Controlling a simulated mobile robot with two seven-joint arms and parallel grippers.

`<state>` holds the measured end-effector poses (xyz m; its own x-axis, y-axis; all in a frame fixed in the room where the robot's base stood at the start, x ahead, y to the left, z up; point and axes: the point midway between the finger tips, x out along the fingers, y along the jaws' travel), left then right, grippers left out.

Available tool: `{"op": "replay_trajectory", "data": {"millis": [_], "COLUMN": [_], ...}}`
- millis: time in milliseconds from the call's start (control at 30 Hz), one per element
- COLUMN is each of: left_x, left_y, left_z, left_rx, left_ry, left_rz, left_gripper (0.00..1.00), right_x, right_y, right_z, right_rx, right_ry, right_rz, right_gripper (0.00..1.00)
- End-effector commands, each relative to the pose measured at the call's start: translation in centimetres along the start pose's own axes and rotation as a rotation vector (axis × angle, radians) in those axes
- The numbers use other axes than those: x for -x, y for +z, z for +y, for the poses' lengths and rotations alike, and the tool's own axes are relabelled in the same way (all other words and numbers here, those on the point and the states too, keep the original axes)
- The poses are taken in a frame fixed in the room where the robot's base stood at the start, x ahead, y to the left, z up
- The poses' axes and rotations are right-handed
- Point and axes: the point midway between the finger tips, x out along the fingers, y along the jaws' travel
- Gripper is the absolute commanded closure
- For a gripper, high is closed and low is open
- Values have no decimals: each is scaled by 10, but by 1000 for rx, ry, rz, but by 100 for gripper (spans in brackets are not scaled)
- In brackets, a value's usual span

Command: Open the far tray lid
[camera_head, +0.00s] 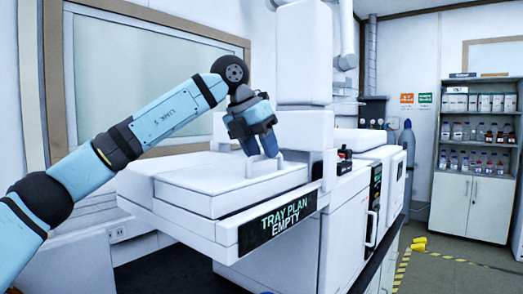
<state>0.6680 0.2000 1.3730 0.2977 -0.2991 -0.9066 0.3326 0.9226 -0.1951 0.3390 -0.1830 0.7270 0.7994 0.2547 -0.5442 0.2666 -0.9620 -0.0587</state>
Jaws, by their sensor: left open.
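A white instrument carries a flat tray unit with a low lid (220,184) on top, and the lid looks shut. A small white upright handle (281,160) shows at the lid's far right end. My left gripper (262,148) points down over that end, with its blue fingers open right at the handle. The fingers hide part of the handle, and I cannot tell whether they touch it or stand around it. My right gripper is not in view.
A display panel (277,220) on the tray unit's front reads "TRAY PLAN EMPTY". A tall white housing (304,60) rises behind the gripper. White instrument modules (378,165) stand to the right. A bottle shelf (480,130) and open floor lie farther right.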

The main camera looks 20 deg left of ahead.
Motion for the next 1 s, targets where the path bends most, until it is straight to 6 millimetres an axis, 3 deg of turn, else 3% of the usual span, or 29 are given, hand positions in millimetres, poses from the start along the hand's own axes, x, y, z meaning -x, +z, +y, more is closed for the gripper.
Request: {"op": "replay_trajectory", "data": {"millis": [233, 400, 433, 767, 1000], "left_x": [-1, -1, -1, 4, 25], "left_y": [0, 0, 0, 2, 11], "left_z": [0, 0, 0, 1, 5], "left_rx": [0, 0, 0, 7, 50], "left_ry": [0, 0, 0, -16, -113], "left_rz": [0, 0, 0, -1, 0], "left_gripper": [60, 97, 100, 100, 100], "right_x": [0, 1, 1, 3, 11], "right_y": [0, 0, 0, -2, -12], "right_z": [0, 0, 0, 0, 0], "right_rx": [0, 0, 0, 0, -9], "right_ry": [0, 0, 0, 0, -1], "right_rz": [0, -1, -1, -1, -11], "right_gripper": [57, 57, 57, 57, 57]}}
